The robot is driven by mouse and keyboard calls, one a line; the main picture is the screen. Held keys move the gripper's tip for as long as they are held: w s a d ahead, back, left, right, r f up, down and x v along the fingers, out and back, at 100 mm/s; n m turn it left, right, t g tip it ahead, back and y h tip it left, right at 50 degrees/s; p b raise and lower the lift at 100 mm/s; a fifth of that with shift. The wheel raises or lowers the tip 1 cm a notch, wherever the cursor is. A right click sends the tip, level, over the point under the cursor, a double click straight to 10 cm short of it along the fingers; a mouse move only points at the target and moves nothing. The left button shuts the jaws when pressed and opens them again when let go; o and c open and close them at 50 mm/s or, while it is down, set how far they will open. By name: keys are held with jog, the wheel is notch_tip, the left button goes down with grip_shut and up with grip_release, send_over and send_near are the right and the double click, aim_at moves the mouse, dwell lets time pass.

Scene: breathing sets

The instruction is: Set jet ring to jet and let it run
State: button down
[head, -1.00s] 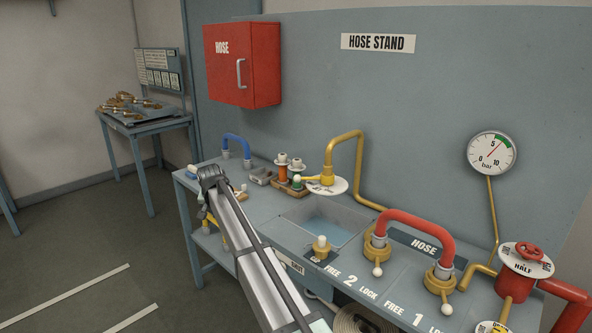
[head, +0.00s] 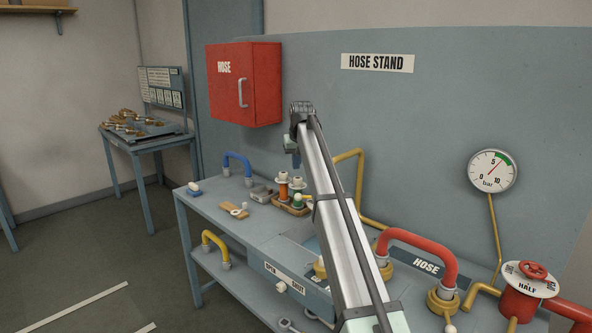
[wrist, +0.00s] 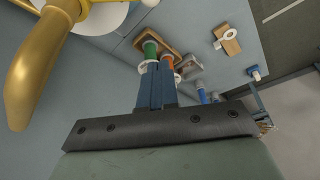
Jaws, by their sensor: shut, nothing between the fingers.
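My gripper (head: 296,160) is raised above the bench in front of the blue-grey back wall. Its blue fingers (wrist: 157,72) are together with nothing between them. In the wrist view a thick yellow pipe (wrist: 35,70) is at the left, with part of a white disc (wrist: 112,20) beside it at the top. The fingers are apart from both. I cannot read the disc's marking or make out a jet ring's setting.
A holder with orange (head: 283,186) and green (head: 298,199) pieces stands left of the arm. A red wheel valve (head: 532,270) marked HALF is at the right; the gauge (head: 493,171) reads a little above 5. A red cabinet (head: 243,84) hangs behind. A red hose loop (head: 425,225) arches over the bench.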

aim_at(308, 197)
notch_tip(308, 197, down, 9)
jog(key=shift+s+f, duration=0.15)
jog(key=shift+s, duration=0.25)
jog(key=shift+s, duration=0.1)
dwell(0.5)
